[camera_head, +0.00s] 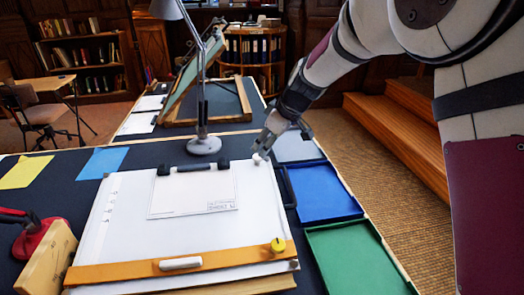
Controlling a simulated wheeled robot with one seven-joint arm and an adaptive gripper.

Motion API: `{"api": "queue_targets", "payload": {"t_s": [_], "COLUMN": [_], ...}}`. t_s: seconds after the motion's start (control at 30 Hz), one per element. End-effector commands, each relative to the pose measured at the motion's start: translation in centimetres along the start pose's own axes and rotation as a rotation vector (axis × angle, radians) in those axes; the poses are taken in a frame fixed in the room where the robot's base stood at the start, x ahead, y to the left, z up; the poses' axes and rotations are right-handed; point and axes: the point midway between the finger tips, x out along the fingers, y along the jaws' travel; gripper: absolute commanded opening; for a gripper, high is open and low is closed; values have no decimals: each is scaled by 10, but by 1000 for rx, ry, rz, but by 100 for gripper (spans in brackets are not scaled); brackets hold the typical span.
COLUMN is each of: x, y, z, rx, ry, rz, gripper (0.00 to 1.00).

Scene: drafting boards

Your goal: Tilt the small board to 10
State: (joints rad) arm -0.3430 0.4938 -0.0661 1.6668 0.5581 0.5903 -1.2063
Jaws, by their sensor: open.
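A white drawing board (120,225) lies nearly flat in the foreground, with a sheet (190,195) on it, an orange bar along its near edge and small marks down its left side. A green board (188,72) stands steeply tilted in a wooden frame on the back table. I cannot tell which board is the small one. My gripper (282,142) is open and appears empty by the pale knob; whether it touches is unclear.
A lamp (203,145) stands behind the white board. Grey, blue (322,192) and green (355,255) trays line the right side. A red-handled tool (38,238) and wooden block (48,262) are at left. Yellow and blue notes lie on the dark table.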

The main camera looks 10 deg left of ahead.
Motion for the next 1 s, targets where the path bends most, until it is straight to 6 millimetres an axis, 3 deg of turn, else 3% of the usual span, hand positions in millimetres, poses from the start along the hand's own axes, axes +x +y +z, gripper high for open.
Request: {"api": "queue_targets", "payload": {"t_s": [0.1, 0.3, 0.77, 0.87, 1.0], "x": [-24, -47, -56, -73, -130], "y": [1, 1, 0, -3, -16], "z": [0, 0, 1, 4, 22], "rx": [1, 1, 4, 28, 119], "ry": [2, 0, -1, -4, -22], "rz": [2, 1, 0, 6, 23], "gripper": [46, 46, 46, 46, 46]}}
